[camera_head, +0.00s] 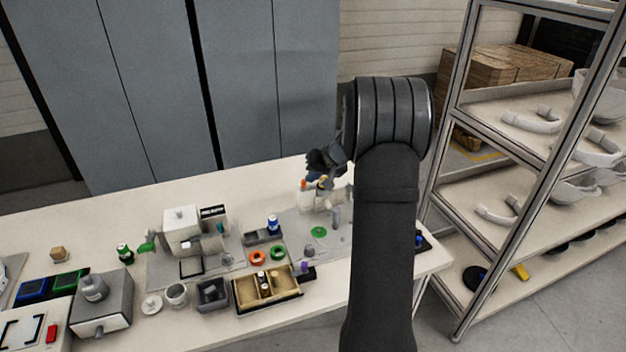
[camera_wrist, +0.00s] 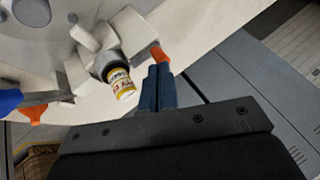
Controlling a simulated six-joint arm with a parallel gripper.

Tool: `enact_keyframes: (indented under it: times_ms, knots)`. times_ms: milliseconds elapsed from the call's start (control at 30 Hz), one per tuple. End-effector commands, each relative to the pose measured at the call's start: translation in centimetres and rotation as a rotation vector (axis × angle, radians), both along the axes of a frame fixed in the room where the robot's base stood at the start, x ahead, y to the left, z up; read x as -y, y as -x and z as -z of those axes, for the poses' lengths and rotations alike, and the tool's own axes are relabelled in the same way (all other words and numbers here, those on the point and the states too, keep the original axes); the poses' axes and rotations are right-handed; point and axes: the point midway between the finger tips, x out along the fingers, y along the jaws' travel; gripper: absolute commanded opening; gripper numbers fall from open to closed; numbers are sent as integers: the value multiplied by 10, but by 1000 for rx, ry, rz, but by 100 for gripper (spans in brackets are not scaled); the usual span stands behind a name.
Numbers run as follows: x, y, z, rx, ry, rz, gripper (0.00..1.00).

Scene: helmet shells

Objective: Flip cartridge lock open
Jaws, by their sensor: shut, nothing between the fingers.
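My gripper (camera_wrist: 158,72) is shut and empty, its two dark fingers side by side in the wrist view. An orange tab (camera_wrist: 160,54), which looks like the cartridge lock, lies just beyond the fingertips; I cannot tell whether they touch. Left of the fingers, a cartridge with a yellow and white label (camera_wrist: 121,84) sits in a pale holder (camera_wrist: 131,34). In the head view my gripper (camera_head: 322,168) is at the back of the bench, over the pale fixture (camera_head: 308,200); my arm hides part of this area.
A second orange tab (camera_wrist: 32,114) and a blue part (camera_wrist: 10,100) are at the left of the wrist view. On the bench (camera_head: 100,215) stand a white machine (camera_head: 182,230), a divided wooden tray (camera_head: 266,293) and orange and green rings. A shelf rack (camera_head: 560,165) stands right.

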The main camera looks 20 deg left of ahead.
Motion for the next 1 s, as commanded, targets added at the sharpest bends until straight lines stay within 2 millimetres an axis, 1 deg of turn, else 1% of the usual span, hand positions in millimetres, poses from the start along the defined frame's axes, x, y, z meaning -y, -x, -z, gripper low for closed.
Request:
enact_keyframes:
  times_ms: [33,200,300,400,533,1000]
  knots:
    - [8,-1,-10,6,0,4,0]
    - [31,1,-36,8,2,9,0]
    - [42,2,-48,10,3,11,0]
    - [49,2,-55,8,4,13,0]
    - [53,3,-60,9,5,14,0]
    - [53,3,-60,9,5,14,0]
